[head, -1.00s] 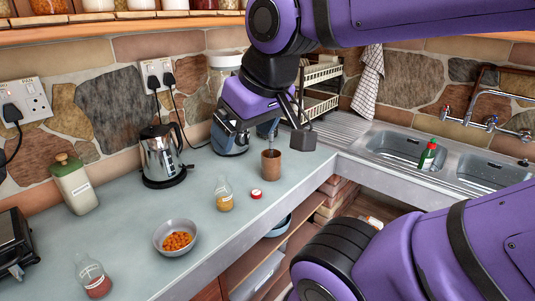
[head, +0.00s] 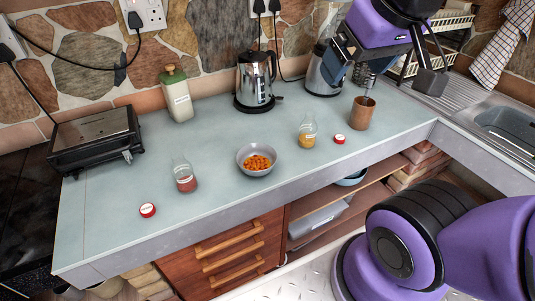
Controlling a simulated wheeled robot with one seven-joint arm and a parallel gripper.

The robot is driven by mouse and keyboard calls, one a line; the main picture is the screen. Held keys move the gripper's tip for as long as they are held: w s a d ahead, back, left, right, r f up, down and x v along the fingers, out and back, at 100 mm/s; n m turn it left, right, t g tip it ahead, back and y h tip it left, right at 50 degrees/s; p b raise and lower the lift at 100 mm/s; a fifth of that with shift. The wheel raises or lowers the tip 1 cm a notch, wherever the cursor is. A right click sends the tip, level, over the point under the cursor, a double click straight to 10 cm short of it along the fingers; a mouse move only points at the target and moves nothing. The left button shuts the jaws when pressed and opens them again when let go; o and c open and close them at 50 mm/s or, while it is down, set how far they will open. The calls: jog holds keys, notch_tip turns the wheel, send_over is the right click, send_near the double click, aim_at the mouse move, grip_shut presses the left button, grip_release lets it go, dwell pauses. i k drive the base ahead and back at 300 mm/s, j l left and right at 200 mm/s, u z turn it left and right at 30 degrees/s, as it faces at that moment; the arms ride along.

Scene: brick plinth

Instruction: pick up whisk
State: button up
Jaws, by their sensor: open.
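The whisk (head: 366,78) stands in a brown cup (head: 362,115) on the counter, its wire end up. The cup hides its lower part. My gripper (head: 386,79) is above and around the level of the whisk's top, at the upper right of the head view. Its fingers are spread apart and nothing is held between them. In the picture the whisk's wire end lies between the two fingers; I cannot tell how near they are in depth.
A kettle (head: 255,82) and a blender-like appliance (head: 323,72) stand behind. A bottle (head: 308,132), red-and-white lids (head: 339,139), a bowl of orange pieces (head: 256,172) and another bottle (head: 184,178) stand left of the cup. The sink (head: 508,122) is at right.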

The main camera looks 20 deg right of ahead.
aim_at(372, 75)
jog(key=i+l+z, duration=0.15)
jog(key=l+z, duration=0.2)
jog(key=i+l+z, duration=0.2)
jog(key=l+z, duration=0.15)
jog(key=i+l+z, duration=0.35)
jog(key=k+l, duration=0.1)
jog(key=l, duration=0.05)
